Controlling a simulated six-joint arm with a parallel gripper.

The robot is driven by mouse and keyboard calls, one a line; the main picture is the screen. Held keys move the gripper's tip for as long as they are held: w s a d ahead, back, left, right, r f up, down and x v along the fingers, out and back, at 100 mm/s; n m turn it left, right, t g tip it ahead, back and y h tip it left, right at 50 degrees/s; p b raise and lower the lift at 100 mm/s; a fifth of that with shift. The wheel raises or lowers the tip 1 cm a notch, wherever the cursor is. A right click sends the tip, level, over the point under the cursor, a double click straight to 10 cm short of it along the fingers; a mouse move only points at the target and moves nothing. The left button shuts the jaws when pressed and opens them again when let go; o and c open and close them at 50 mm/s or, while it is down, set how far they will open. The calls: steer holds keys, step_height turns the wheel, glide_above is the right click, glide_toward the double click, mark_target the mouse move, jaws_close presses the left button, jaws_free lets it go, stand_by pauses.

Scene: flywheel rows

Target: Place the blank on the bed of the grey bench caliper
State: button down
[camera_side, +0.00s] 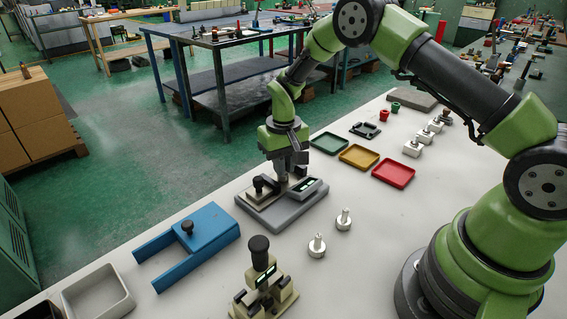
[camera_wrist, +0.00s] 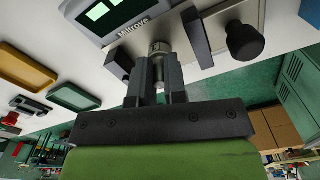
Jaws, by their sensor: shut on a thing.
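My gripper (camera_side: 284,180) points down over the grey bench caliper (camera_side: 272,217), which has a lit display and a black knob. In the wrist view the gripper (camera_wrist: 158,88) is shut on the blank (camera_wrist: 158,50), a small silver metal piece with a stem. The blank's wider end is beside the caliper's display (camera_wrist: 103,14) and close to the dark jaw block (camera_wrist: 197,37). The fingers hide part of the blank, and in the side view it is mostly hidden. I cannot tell whether it touches the bed.
Two silver stemmed pieces (camera_side: 317,246) (camera_side: 344,220) stand right of the caliper. A blue forked fixture (camera_side: 207,229) lies left, and a beige gauge with a black knob (camera_side: 259,246) stands in front. Green (camera_side: 329,142), yellow (camera_side: 359,156) and red (camera_side: 393,172) trays lie behind.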

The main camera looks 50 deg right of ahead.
steer(key=c, duration=1.6)
jaws_free()
steer(key=shift+f, duration=0.15)
steer(key=o, duration=0.4)
steer(key=shift+o, duration=0.2)
